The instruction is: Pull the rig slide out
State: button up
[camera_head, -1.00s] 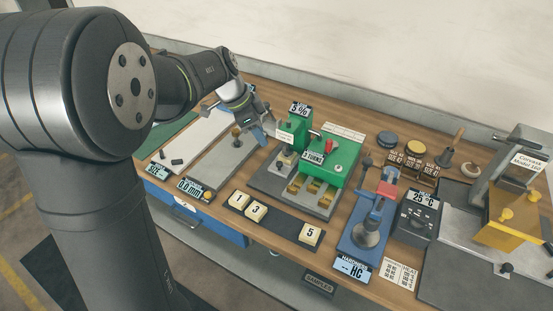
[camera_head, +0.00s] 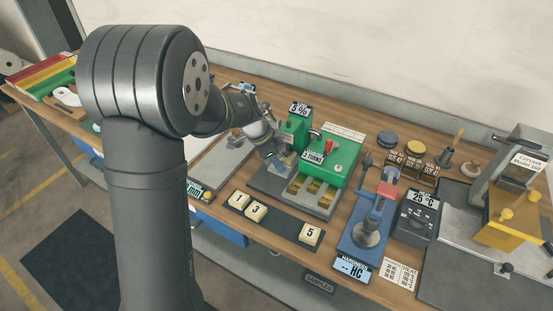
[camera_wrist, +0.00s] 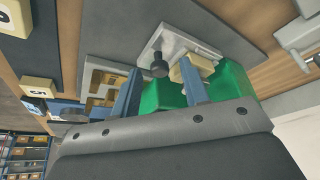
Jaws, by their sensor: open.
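The green rig (camera_head: 339,165) stands on a grey base in the middle of the bench, with a smaller green block (camera_head: 293,133) at its left under a "5 %" sign. In the wrist view a light grey metal slide plate (camera_wrist: 190,40) carries a dark round knob (camera_wrist: 159,69) and a cream block (camera_wrist: 196,69). My gripper (camera_head: 281,160) is at the front left of the rig, by the smaller green block. In the wrist view its two blue fingers (camera_wrist: 160,64) are apart, with the knob between them in the picture. I cannot tell whether they touch it.
Cream numbered blocks lie on a dark strip (camera_head: 280,224) in front of the rig. A blue hardness tester (camera_head: 364,235) and a grey heat box (camera_head: 417,216) stand to the right. A grey plate station (camera_head: 222,158) lies to the left.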

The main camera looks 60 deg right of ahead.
grip_shut()
jog(key=a, duration=0.8)
jog(key=shift+a, duration=0.1)
grip_release()
jog(key=v, duration=1.7)
jog(key=shift+r, duration=0.2)
jog(key=shift+f, duration=0.1)
